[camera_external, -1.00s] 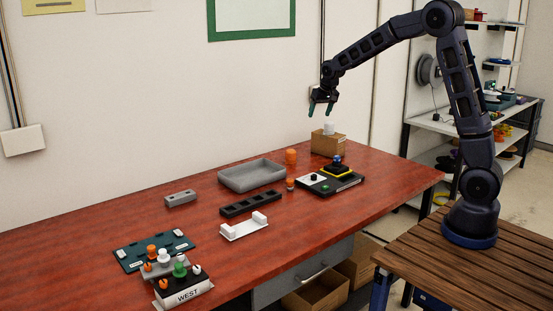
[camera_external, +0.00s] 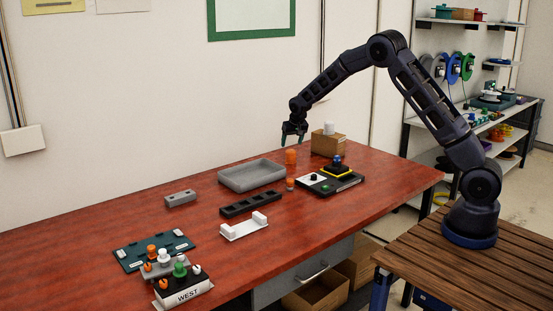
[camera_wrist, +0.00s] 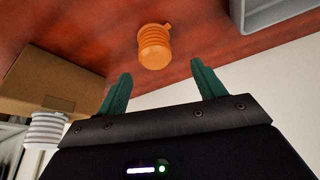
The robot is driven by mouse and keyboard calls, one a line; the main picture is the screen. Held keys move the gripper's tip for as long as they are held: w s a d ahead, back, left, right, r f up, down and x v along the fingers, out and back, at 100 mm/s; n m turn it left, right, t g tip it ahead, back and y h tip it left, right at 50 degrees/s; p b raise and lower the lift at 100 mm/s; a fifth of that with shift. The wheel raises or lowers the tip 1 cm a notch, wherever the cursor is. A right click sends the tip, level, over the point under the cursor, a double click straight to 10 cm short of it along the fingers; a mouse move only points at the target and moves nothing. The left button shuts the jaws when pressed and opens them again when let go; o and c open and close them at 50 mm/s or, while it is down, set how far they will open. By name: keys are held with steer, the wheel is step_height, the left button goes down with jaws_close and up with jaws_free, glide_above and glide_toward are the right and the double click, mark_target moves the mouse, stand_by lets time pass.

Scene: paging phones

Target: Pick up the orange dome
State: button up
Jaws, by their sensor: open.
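A ribbed orange piece (camera_external: 291,157), likely the orange dome, stands on the red table between the grey tray and a cardboard box. In the wrist view this orange piece (camera_wrist: 154,50) shows just beyond the fingertips, between their lines, with a small orange bit sticking out at its top edge. My gripper (camera_external: 294,141) hangs above it, pointing down; in the wrist view its two green fingers (camera_wrist: 161,70) are apart with nothing between them. A smaller orange piece (camera_external: 290,184) stands nearer the front, and another orange knob (camera_external: 152,250) sits on the green board.
The cardboard box (camera_external: 328,147) with a white ribbed cylinder (camera_external: 328,128) on it is close on the right. The grey tray (camera_external: 240,183) is on the left. A black panel (camera_external: 345,184) with knobs lies to the right front.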

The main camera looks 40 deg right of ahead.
mark_target(291, 151)
steer(key=x, duration=0.3)
steer(key=shift+d+x, duration=0.2)
steer(key=shift+x, duration=1.1)
steer(key=shift+d+x, duration=0.2)
steer(key=shift+x, duration=1.15)
steer(key=shift+s, duration=0.15)
steer(key=shift+c, duration=0.2)
steer(key=c, duration=0.9)
